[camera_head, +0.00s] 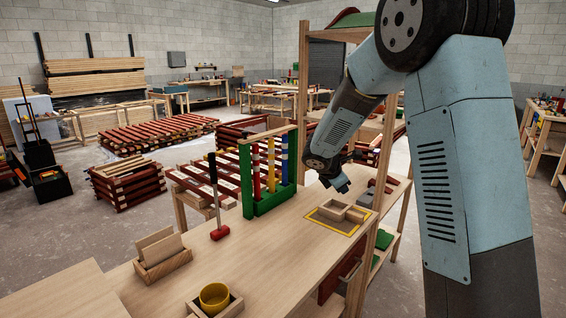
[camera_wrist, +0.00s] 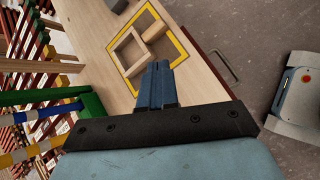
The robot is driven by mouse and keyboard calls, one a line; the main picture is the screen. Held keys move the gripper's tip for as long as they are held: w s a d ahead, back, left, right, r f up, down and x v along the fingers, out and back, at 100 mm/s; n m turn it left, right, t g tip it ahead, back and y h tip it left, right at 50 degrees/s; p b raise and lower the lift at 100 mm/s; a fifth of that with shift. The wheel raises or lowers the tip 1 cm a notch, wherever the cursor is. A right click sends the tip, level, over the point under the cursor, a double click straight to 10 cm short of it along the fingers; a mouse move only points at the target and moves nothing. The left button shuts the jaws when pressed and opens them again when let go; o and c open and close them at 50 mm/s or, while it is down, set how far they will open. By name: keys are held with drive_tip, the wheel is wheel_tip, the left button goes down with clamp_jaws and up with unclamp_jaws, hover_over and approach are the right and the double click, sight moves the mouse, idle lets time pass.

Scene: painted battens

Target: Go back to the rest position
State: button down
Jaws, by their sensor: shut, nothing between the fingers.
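My gripper (camera_head: 342,186) hangs over the right part of the wooden bench (camera_head: 150,292), its fingers together with nothing between them. In the wrist view the blue fingers (camera_wrist: 157,84) are side by side and point toward a small wooden frame (camera_wrist: 130,52). This frame (camera_head: 331,209) lies inside a yellow outline (camera_head: 318,220) on the bench top, with a wooden block (camera_head: 356,215) beside it. My gripper is above them and appears apart from them.
A green rack (camera_head: 247,180) with striped upright battens stands left of my gripper. A wooden shelf post (camera_head: 303,100) rises close behind my arm. The front middle of the bench is clear.

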drive_tip(key=s+d+r+m+g+y, duration=0.1)
drive_tip(key=s+d+r+m, duration=0.2)
drive_tip(key=s+r+m, duration=0.45)
drive_tip(key=s+d+r+m+y, duration=0.1)
drive_tip(key=s+d+r+m, duration=0.3)
drive_tip(key=s, duration=0.7)
drive_tip(key=s+a+r+m+y, duration=0.1)
drive_tip(key=s+m, duration=0.4)
drive_tip(key=s, duration=0.5)
drive_tip(key=s+a+r+m+y, duration=0.2)
drive_tip(key=s+m, duration=0.3)
drive_tip(key=s, duration=0.5)
drive_tip(key=shift+s+a+t+y, duration=0.35)
drive_tip(key=shift+s+t+y, duration=0.05)
